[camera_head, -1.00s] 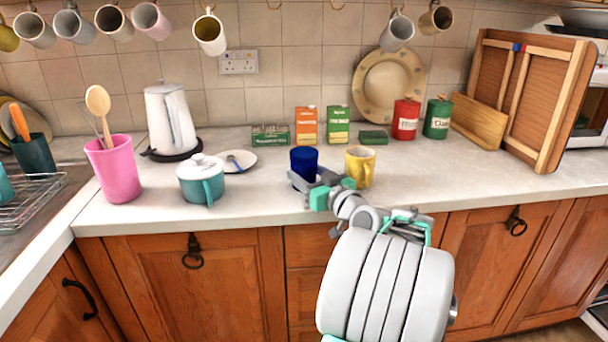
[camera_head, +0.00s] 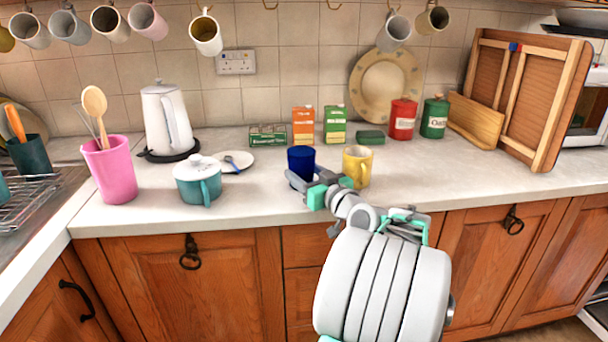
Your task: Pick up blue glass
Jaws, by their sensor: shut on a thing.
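The blue glass (camera_head: 301,160) is a dark blue cup standing upright on the white counter, left of the yellow mug. My gripper (camera_head: 303,180) reaches in from the lower right and is shut on the blue glass, with its fingers around the lower part. The fingers and my wrist hide part of the glass's base, so I cannot tell whether it touches the counter.
A yellow mug (camera_head: 357,167) stands close on the right, just behind my wrist. A teal lidded pot (camera_head: 198,181) and a saucer with a spoon (camera_head: 237,161) are on the left. Small boxes (camera_head: 303,127) stand behind. The counter (camera_head: 260,205) in front is clear.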

